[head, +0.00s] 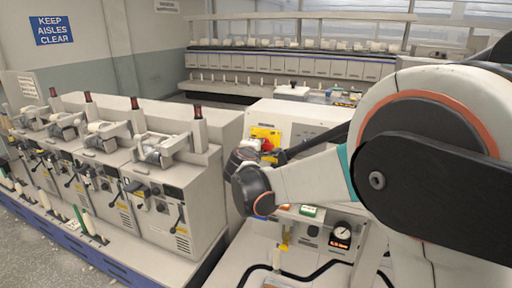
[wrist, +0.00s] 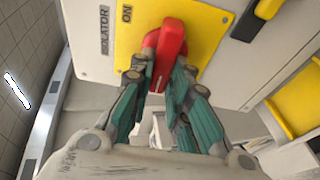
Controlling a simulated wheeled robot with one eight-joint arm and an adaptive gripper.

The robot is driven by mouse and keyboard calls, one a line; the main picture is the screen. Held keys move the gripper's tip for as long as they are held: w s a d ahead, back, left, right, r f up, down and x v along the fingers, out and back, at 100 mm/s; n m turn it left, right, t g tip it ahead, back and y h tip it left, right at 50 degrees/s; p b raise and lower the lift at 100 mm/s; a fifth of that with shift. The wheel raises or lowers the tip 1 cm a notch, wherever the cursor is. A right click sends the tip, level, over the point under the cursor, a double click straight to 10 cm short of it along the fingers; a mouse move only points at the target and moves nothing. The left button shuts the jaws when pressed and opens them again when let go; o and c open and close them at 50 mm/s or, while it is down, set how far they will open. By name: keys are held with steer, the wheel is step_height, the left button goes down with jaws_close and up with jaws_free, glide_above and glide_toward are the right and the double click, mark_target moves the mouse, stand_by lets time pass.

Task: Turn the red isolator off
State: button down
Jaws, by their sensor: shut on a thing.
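The red isolator (wrist: 169,48) is a red rotary handle on a yellow plate (wrist: 211,29) marked "ON" and "ISOLATOR" in the wrist view. In the head view the isolator (head: 267,145) is a small red spot on the yellow plate (head: 262,133), on the front of a pale cabinet. My gripper (wrist: 157,88) has its green-padded fingers shut on the lower end of the red handle. In the wrist view the handle's long axis runs close to upright, leaning slightly. In the head view my arm covers the fingers.
A row of winding machines (head: 150,190) stands at the left. A black handle (wrist: 250,20) and a yellow-framed opening (wrist: 297,100) lie right of the isolator in the wrist view.

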steer(key=c, duration=1.5)
jaws_free()
steer(key=v, duration=0.7)
steer(key=shift+s, duration=0.25)
